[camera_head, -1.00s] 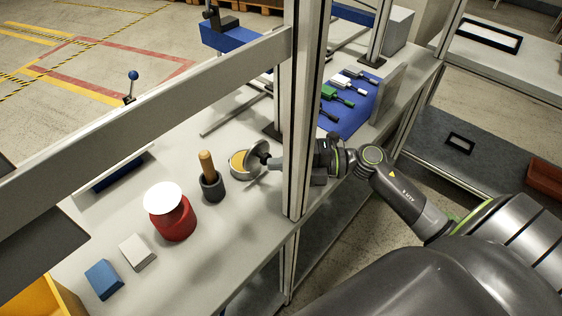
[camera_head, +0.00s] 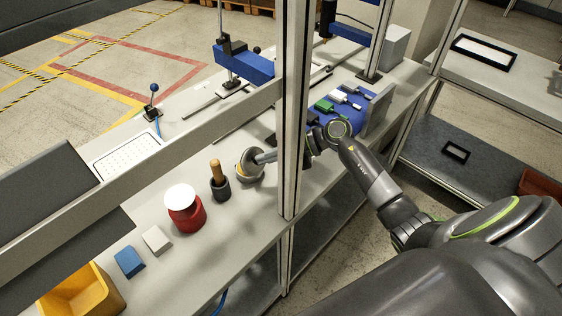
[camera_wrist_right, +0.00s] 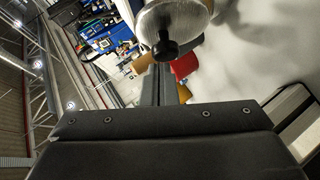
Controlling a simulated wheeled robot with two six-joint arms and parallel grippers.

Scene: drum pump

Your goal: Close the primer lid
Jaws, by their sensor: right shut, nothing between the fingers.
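The primer tin (camera_head: 254,179) is a low round metal tin on the bench, right of the brush pot. Its grey lid (camera_head: 248,157) is tilted over it, and a strip of yellowish content shows at the left. My right gripper (camera_head: 264,157) is shut and empty, with its fingertips at the lid's right side; contact is hard to tell. In the right wrist view the metal lid (camera_wrist_right: 190,14) with its black knob (camera_wrist_right: 165,47) lies just beyond my shut fingers (camera_wrist_right: 157,75). My left gripper is out of view.
An upright frame post (camera_head: 292,110) stands in front of my right wrist. Left of the tin are a dark pot (camera_head: 220,190) with a wooden handle, a red can (camera_head: 187,214), a white block (camera_head: 156,239) and a blue block (camera_head: 129,262). A blue mat (camera_head: 325,122) with tools lies behind.

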